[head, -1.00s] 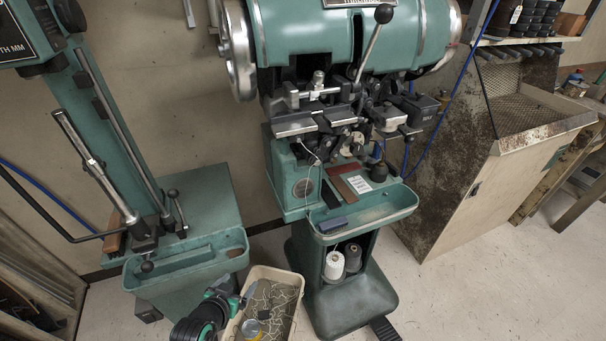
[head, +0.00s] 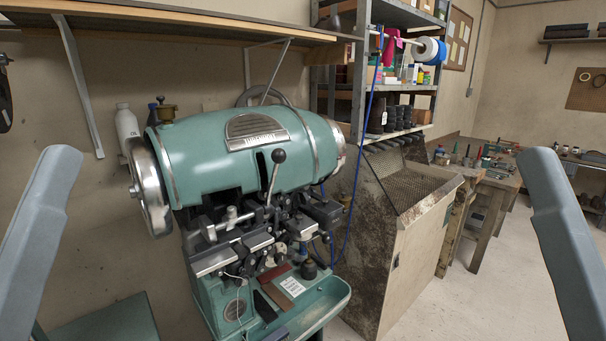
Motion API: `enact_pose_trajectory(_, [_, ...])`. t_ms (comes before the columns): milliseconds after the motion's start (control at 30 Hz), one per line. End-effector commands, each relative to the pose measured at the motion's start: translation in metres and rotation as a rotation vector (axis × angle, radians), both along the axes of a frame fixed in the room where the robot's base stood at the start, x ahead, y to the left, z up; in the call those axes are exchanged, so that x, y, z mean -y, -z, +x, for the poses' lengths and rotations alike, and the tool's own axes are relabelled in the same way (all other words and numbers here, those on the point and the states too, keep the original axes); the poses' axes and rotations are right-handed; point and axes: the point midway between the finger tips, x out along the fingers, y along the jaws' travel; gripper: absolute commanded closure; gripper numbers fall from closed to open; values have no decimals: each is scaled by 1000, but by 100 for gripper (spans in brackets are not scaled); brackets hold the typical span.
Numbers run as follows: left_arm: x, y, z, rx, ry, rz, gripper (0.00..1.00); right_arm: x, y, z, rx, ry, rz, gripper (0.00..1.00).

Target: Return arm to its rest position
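My two arms show as grey-blue links, one at the left edge (head: 40,235) and one at the right edge (head: 563,235) of the head view. Both are raised and slant outward from the machine. Neither gripper is in the picture, so I cannot see their fingers or whether they hold anything. The green sole stitcher (head: 240,150) stands between the two arm links, and both are apart from it in the picture.
A lever with a black knob (head: 279,156) rises from the stitcher's front. A handwheel (head: 150,188) is on its left side. A wooden shelf (head: 190,17) hangs above. A rusty cabinet (head: 400,225) stands to the right. Open floor (head: 510,285) lies at lower right.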

Motion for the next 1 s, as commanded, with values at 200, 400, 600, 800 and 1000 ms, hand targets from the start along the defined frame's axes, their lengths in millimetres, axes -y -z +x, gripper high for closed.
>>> enact_pose_trajectory(200, [0,-124,1,-2,-1,1,8,0,-125,0,1,0,0,0])
enact_pose_trajectory(400, [0,-222,2,-4,-2,1,8,0,-223,0,1,0,0,0])
enact_pose_trajectory(600, [0,-309,2,-5,-2,1,8,0,-311,1,1,0,0,0])
enact_pose_trajectory(800, [0,-343,3,-5,-2,1,8,0,-345,1,0,0,0,0])
enact_pose_trajectory(1000, [0,-340,3,-5,-2,1,8,0,-342,1,0,0,0,0])
